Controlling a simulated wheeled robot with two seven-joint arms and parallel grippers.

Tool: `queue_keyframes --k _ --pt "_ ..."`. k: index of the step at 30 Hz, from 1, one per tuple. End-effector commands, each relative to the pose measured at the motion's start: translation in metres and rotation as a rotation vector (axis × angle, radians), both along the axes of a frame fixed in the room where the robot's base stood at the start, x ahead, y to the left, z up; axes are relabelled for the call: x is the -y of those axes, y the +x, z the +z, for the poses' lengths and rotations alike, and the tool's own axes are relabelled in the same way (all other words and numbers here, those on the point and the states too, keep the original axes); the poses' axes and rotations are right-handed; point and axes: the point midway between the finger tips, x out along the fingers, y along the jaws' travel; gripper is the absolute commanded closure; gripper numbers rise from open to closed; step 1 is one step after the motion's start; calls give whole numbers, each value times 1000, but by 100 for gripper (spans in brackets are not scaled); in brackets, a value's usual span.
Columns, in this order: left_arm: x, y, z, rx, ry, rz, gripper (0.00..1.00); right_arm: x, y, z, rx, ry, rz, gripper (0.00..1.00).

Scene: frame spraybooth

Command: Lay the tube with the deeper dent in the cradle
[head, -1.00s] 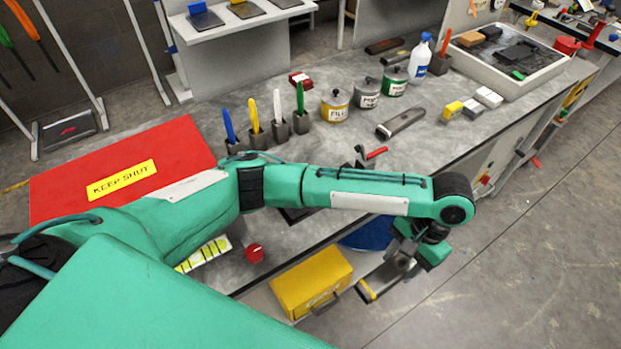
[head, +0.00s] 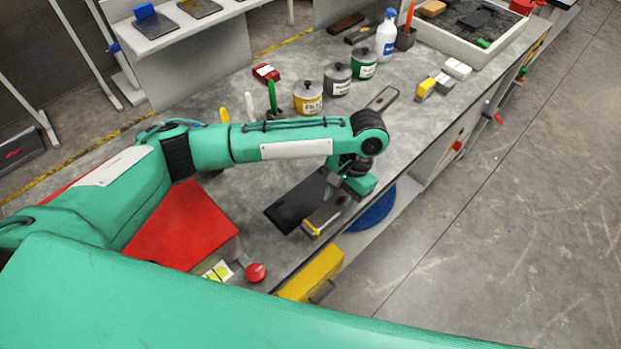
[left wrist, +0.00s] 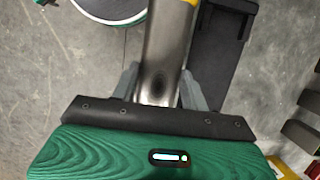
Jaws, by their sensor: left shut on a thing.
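My left gripper (head: 345,186) is shut on a grey metal tube (head: 327,213) with a yellow band near its far end. In the left wrist view the tube (left wrist: 167,50) runs up between the fingers (left wrist: 158,88), with a dark oval mark like a dent close to them. A long black piece (head: 292,203), perhaps the cradle, lies on the bench beside the held tube; it also shows in the left wrist view (left wrist: 217,55). My right gripper is out of view.
The grey bench (head: 420,105) carries cans (head: 308,97), a spray bottle (head: 386,35) and small blocks (head: 440,83). A red panel (head: 185,225) and red button (head: 256,272) are at left. A yellow box (head: 312,275) and blue round thing (head: 372,208) are below the front edge.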

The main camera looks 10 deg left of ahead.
Motion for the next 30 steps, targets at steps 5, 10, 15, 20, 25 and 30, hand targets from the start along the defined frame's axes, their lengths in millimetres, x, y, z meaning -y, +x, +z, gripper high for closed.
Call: queue_keyframes --k 5,10,15,20,25,30 --pt "-42 28 5 3 4 5 83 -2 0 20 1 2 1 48" --pt "-68 46 3 1 2 4 83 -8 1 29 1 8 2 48" --pt "-77 51 -1 -1 1 0 83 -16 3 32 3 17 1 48" --pt "-77 51 -20 -2 1 0 83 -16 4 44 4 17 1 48" --pt "-76 51 -34 1 -1 -1 83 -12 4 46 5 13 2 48" --pt "-76 51 -35 1 -1 -1 83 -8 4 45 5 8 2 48"
